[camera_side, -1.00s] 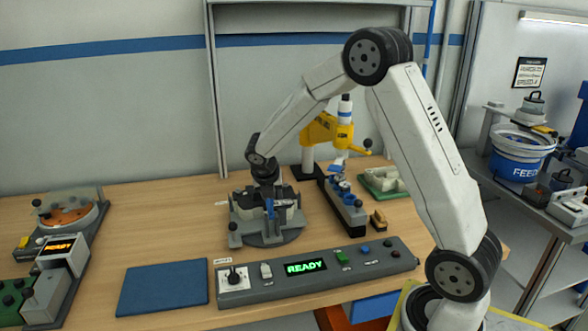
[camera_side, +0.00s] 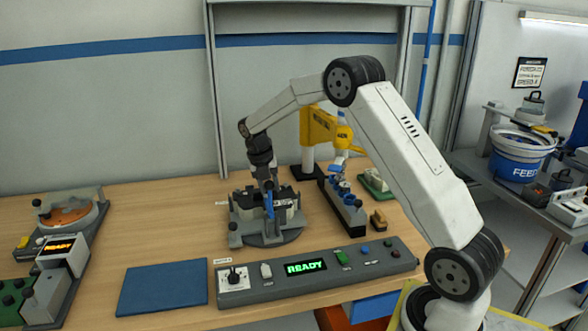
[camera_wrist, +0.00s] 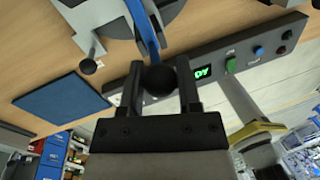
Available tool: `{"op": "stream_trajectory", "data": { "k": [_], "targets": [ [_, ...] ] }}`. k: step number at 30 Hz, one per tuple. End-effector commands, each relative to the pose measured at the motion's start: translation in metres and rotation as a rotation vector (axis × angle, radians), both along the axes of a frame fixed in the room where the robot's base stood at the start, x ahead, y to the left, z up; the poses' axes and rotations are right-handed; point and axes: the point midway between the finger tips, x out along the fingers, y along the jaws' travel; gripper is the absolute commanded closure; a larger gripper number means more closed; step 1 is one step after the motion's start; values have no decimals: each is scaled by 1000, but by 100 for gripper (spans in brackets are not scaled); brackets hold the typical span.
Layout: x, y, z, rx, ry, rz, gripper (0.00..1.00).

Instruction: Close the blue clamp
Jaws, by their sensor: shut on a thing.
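The blue clamp's lever (camera_side: 269,206) stands roughly upright at the front of the dark round-based fixture (camera_side: 262,239) on the bench. In the wrist view the blue lever (camera_wrist: 145,32) runs up from a black ball knob (camera_wrist: 158,80). My gripper (camera_side: 269,183) points down at the top of the lever. In the wrist view my gripper (camera_wrist: 160,78) has its two fingers on either side of the knob, shut on it. A pale part (camera_side: 285,196) sits in the fixture. Whether the clamp presses on it cannot be told.
A control panel (camera_side: 385,263) with a lit READY display lies in front of the fixture. A blue mat (camera_side: 163,288) lies front left. A grey block with blue knobs (camera_side: 346,206) and a yellow press (camera_side: 318,126) stand close to the right and behind. Bare bench lies left of the fixture.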

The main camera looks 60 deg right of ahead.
Motion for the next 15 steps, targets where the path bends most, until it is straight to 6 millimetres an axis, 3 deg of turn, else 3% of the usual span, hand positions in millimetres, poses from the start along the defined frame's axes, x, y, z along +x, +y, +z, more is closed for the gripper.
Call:
{"op": "stream_trajectory", "data": {
  "k": [15],
  "targets": [
    [3, -4, -1, 17, 15, 0, 100]
  ]
}}
